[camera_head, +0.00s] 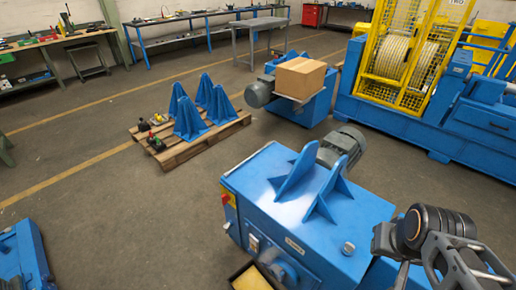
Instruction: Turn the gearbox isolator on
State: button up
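A blue gearbox housing (262,192) with two upright blue brackets on top stands in the lower middle of the head view. A red and yellow switch (228,198), which looks like the isolator, is on its left end near the top corner. The switch is small and seen at an angle, so its handle position cannot be told. My gripper (470,268) is at the bottom right, beyond the right side of the housing and well apart from the switch. Its grey fingers are partly cut off by the frame edge, and I cannot tell their opening.
A grey motor (343,143) sits behind the housing. A black-edged tray (232,279) is below its front. A pallet (190,152) with several blue brackets stands behind left. A cardboard box (300,77) and a yellow-caged winch (405,50) are farther back. Floor left of the housing is clear.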

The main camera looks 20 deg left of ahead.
aim_at(225, 198)
jog(key=z, duration=0.4)
jog(key=k, duration=0.95)
jog(key=u, duration=0.9)
jog(key=i, duration=0.8)
jog(key=u, duration=0.75)
jog(key=k, duration=1.3)
jog(key=u, duration=0.8)
jog(key=i, duration=1.3)
jog(key=z, duration=0.65)
jog(key=i, duration=0.5)
jog(key=z, duration=0.65)
